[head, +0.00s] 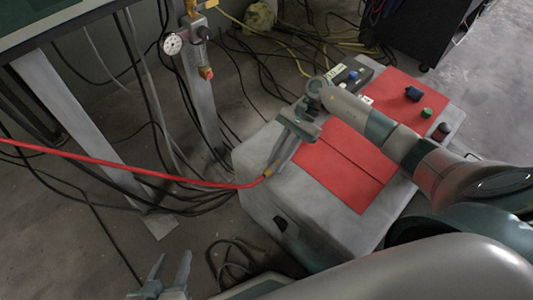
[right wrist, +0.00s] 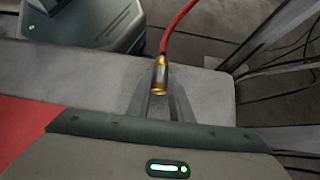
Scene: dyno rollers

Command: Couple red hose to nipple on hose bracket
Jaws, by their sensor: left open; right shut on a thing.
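The red hose (head: 130,170) comes in from the left in the head view and ends in a brass coupling (head: 267,174). My right gripper (head: 272,168) is shut on this end, above the edge of the grey box. In the right wrist view the brass coupling (right wrist: 159,76) sits between the fingertips, with the red hose (right wrist: 177,26) running away behind it. The hose bracket (head: 196,85) is a grey post with a round gauge and a brass-and-red fitting (head: 206,72), apart from the hose end. I cannot clearly make out the nipple. My left gripper (head: 170,274) is open and empty at the bottom.
The grey box (head: 265,205) has red panels (head: 345,165) and several knobs on top. Black cables (head: 255,90) lie across the floor behind it and around the post. A table edge (head: 50,22) is at upper left, with a grey leg below.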

